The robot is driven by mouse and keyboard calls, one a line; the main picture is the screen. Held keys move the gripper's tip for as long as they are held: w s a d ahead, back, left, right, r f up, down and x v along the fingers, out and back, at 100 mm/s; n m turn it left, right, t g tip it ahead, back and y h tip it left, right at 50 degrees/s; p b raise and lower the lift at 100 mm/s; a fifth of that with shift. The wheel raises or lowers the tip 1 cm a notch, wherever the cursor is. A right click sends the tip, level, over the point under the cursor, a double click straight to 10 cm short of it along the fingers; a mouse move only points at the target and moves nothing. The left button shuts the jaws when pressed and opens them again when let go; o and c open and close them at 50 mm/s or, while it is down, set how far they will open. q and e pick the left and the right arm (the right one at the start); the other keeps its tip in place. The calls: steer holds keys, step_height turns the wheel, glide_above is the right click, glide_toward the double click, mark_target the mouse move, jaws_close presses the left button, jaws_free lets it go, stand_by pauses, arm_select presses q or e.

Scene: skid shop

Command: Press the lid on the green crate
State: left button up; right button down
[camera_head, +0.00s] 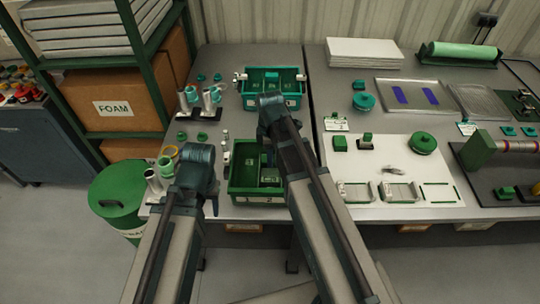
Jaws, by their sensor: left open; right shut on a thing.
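A dark green open crate (238,186) sits at the front of the left bench, with green parts inside it. My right gripper (268,158) is at the crate's back right part, mostly hidden by my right arm. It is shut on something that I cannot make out. My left gripper (214,204) is open and empty beside the crate's left side. A second, teal-green crate (290,75) stands farther back, holding green parts, partly covered by my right arm. I cannot identify a crate lid for certain.
A green lidded bin (119,196) stands on the floor at left. A white board (385,165) with trays lies on the right bench. A shelf with a foam box (118,95) borders the bench at left.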

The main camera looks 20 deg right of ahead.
jaws_free()
stand_by(0.4)
step_height(320, 180, up, 8)
steer(key=p, duration=0.8)
steer(key=shift+r, duration=0.1)
stand_by(0.3)
steer(key=shift+c, duration=0.4)
jaws_close()
